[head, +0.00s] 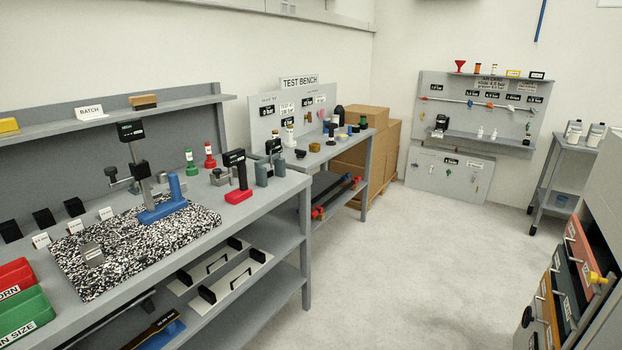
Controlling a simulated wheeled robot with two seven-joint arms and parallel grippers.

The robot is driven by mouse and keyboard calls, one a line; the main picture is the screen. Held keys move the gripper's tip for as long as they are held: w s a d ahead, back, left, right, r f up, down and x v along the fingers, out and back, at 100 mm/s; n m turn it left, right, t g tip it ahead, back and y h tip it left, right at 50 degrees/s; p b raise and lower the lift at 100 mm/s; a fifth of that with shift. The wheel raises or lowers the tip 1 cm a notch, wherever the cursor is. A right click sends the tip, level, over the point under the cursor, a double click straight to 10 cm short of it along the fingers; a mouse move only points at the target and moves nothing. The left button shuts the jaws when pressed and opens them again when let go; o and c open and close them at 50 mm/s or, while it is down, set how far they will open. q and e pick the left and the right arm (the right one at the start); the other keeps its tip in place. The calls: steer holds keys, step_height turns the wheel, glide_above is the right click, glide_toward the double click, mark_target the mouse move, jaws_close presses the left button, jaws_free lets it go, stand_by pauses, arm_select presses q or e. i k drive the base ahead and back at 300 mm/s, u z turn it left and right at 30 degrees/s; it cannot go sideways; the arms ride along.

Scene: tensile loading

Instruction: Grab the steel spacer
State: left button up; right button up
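No thing in the head view is clearly readable as the steel spacer. A small grey block with a pale label (91,254) lies on the speckled black-and-white plate (140,262) on the near bench. A small grey metal piece (220,177) sits farther back on the same bench. I cannot tell whether either is the spacer. Neither of my grippers shows in this view.
Green and red bins (22,308) are at the near left. The test bench (333,150) with cardboard boxes (365,117) is behind. Drawers (566,265) stand at right; open floor (420,270) lies between.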

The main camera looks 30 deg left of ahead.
mark_target(92, 255)
steer(key=i, duration=2.3)
steer(key=u, duration=2.65)
